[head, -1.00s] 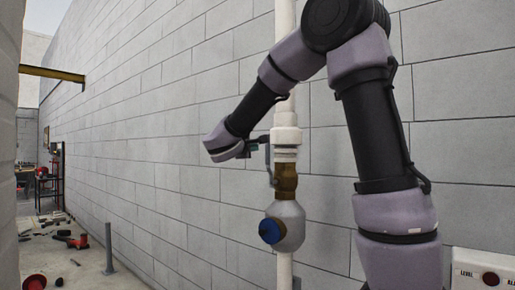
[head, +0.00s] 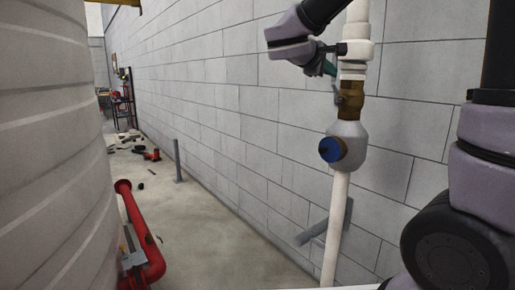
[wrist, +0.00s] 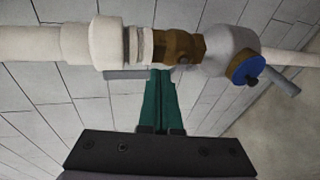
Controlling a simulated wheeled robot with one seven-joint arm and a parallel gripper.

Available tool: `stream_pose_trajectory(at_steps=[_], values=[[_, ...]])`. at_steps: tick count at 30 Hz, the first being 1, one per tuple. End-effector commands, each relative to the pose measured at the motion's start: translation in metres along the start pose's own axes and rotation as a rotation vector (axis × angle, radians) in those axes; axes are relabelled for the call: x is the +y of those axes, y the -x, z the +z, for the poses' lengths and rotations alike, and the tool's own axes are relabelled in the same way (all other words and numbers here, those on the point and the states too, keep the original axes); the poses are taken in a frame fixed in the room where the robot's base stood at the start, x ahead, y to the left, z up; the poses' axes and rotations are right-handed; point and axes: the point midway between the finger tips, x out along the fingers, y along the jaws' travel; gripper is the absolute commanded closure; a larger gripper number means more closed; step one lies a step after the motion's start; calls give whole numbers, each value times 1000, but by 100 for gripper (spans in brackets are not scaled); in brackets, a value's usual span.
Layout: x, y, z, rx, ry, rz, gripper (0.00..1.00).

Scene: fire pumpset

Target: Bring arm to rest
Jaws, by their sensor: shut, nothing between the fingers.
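My gripper (head: 328,68) is beside the vertical white pipe (head: 338,235), left of the white fitting and just above the brass valve (head: 350,100). In the wrist view the green fingers of my gripper (wrist: 160,74) are shut together and empty, with their tips close to the brass valve (wrist: 178,46) and a grey flat bar (wrist: 125,75). I cannot tell whether they touch. Below the brass valve is a grey rounded body (head: 351,143) with a blue cap (head: 331,149). My arm rises out of the top of the head view.
A block wall (head: 235,110) runs behind the pipe. A large ribbed pale tank (head: 45,150) fills the left, with a red pipe (head: 140,240) beside it. A grey post (head: 178,160) stands on the floor, and a slanted grey bar (head: 320,228) is by the wall. The middle floor is open.

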Motion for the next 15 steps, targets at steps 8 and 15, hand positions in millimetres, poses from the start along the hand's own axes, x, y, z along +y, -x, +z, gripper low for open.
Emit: stream_pose_trajectory(at_steps=[8, 15], values=[[-75, 7, 132, -204, -389, -535, 100], [-121, 62, 164, -232, -872, -908, 100]])
